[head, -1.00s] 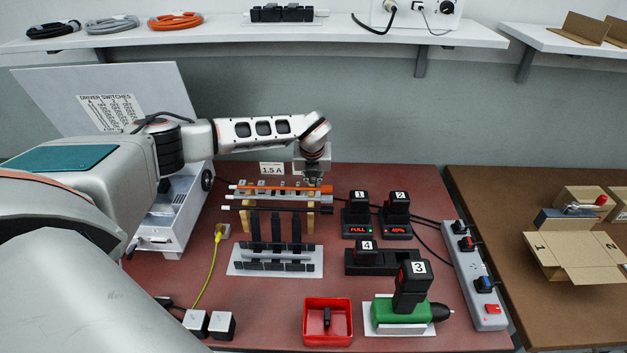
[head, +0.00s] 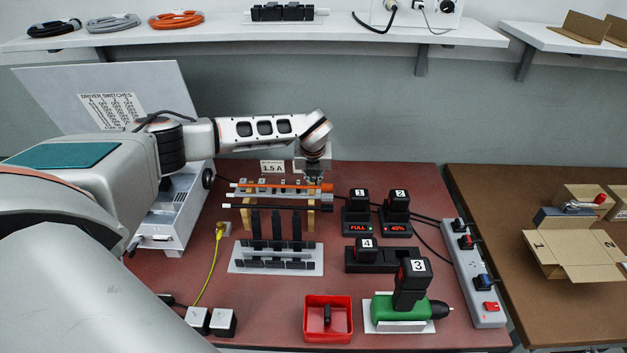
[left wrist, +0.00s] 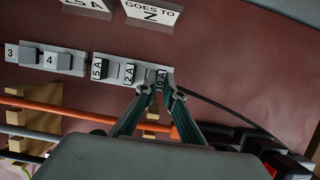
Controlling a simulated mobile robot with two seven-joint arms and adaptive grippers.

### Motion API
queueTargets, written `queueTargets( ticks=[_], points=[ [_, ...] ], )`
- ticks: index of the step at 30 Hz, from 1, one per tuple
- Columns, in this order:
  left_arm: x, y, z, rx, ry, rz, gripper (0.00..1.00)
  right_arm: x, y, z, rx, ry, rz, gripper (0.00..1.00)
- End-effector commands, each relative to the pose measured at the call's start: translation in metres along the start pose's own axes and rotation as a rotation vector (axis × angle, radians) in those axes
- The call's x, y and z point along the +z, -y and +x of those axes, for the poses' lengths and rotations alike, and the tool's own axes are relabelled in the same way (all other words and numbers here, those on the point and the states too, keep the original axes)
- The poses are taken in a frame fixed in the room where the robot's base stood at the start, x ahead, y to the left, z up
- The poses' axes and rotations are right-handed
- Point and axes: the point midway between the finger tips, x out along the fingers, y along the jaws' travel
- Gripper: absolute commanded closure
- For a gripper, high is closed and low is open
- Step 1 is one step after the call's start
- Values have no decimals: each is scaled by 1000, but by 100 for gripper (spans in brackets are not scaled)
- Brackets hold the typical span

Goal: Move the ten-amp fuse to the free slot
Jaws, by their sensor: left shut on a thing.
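My left gripper (head: 314,179) reaches down at the back of the red bench, over the right end of the fuse strip. In the left wrist view its two fingers (left wrist: 156,92) are shut on the ten-amp fuse (left wrist: 161,77), whose 10 A marking shows between the tips. The fuse is at the strip's right end; whether it is fully seated or slightly raised I cannot tell. The pale fuse strip (left wrist: 82,66) also carries pieces marked 5 A (left wrist: 98,69) and 2 A (left wrist: 129,74), and grey blocks by numbers 3 and 4. Which slot is free is unclear. My right gripper is out of view.
Orange and black rods on wooden supports (head: 311,219) lie in front. Numbered batteries, a green screwdriver (head: 399,311) and a red bin (head: 328,338) are further right and forward.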

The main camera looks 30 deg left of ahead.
Motion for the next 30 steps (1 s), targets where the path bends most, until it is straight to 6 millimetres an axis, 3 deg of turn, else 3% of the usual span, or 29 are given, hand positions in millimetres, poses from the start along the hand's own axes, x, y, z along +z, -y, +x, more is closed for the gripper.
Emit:
queueTargets(
  ticks=[30],
  points=[
    [0, 0, 0, 0, 0, 0, 100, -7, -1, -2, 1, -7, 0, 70]
  ],
)
